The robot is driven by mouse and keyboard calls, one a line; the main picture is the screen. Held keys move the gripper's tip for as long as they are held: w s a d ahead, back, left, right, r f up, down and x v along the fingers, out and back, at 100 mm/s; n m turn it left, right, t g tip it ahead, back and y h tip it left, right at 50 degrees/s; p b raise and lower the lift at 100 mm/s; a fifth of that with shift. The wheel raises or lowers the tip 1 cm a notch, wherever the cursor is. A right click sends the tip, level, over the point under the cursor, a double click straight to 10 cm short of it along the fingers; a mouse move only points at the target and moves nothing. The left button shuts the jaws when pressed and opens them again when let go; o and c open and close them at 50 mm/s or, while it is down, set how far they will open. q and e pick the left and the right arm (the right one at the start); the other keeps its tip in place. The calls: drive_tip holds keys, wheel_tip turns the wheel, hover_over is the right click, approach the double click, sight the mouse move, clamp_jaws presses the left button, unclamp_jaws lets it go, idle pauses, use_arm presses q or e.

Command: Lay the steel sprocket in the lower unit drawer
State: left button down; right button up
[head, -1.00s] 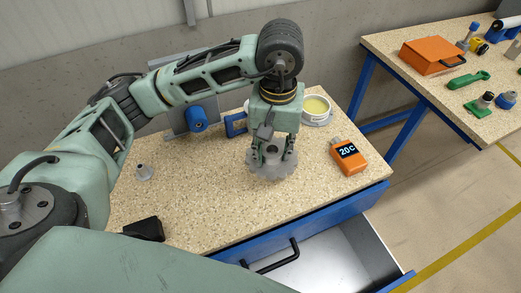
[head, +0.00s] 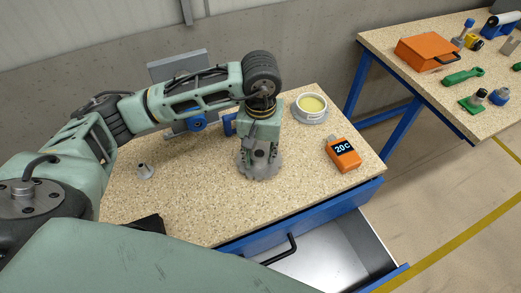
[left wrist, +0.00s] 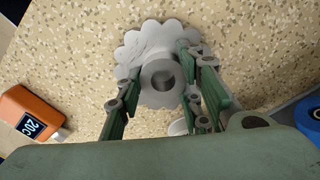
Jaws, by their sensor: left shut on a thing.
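The steel sprocket (head: 268,175) is a grey toothed disc with a raised round hub. It is on or just above the speckled bench top (head: 205,200); I cannot tell which. In the left wrist view the sprocket (left wrist: 133,55) shows its hub between the fingers. My left gripper (head: 258,160) points down from above and is shut on the sprocket's hub; it also shows in the left wrist view (left wrist: 160,88). An open drawer (head: 325,255) with a grey inside and black handle (head: 281,250) sticks out below the bench's front edge. My right gripper is not in view.
An orange 20C device (head: 342,155) lies right of the sprocket. A second bench (head: 415,80) with an orange case (head: 428,52) is at the right.

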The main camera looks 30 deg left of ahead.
use_arm(q)
drive_tip(key=c, duration=1.7)
unclamp_jaws()
drive_tip(key=shift+f, duration=0.15)
drive_tip(key=o, duration=0.4)
drive_tip(key=shift+o, duration=0.5)
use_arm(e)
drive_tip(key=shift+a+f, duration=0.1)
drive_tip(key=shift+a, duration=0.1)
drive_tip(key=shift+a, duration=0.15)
